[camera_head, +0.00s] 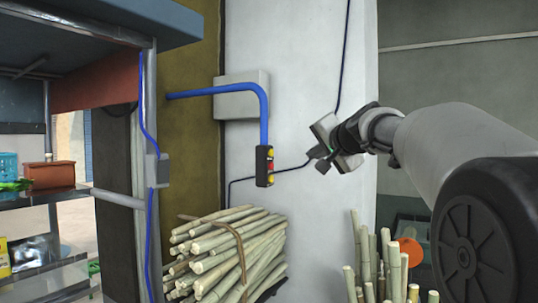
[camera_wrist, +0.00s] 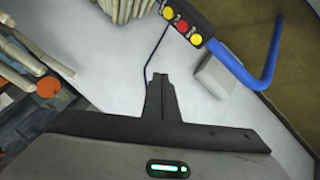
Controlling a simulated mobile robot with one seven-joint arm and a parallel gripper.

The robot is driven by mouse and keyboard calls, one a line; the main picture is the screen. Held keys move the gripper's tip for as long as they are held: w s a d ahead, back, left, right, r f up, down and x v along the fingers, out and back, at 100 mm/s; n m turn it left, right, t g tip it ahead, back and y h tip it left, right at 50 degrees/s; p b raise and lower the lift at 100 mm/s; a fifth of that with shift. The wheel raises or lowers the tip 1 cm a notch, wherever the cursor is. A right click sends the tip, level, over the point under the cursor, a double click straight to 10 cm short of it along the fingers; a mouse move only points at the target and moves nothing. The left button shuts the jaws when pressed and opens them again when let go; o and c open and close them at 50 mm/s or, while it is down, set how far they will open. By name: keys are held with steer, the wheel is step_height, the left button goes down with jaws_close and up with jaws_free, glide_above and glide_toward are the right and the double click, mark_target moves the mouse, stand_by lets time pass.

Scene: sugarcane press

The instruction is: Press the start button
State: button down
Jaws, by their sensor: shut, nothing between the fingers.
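A dark button box (camera_head: 264,166) hangs at the end of a blue pipe, in front of the pale wall. It carries a red button between two yellow ones; I cannot tell from any label which is the start button. The box also shows at the top of the wrist view, with a yellow button (camera_wrist: 168,13), the red button (camera_wrist: 182,26) and another yellow button (camera_wrist: 196,39). My gripper (camera_wrist: 160,80) is shut and empty, its fingers together. In the head view my gripper (camera_head: 314,158) is to the right of the box, apart from it.
More upright canes (camera_head: 385,260) and an orange object (camera_head: 410,250) are at the lower right. A grey wall box (camera_head: 241,101) sits behind the blue pipe (camera_head: 263,110). A metal shelf frame is at left.

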mark_target(271, 152)
steer(key=w+a+p, duration=0.5)
steer(key=a+p, duration=0.1)
steer(key=a, duration=0.1)
stand_by(0.5)
steer(key=shift+a, duration=0.1)
steer(key=shift+w+a+p, duration=0.15)
steer(key=shift+p, duration=0.2)
stand_by(1.5)
steer(key=shift+w+a, duration=0.15)
steer(key=shift+a, duration=0.05)
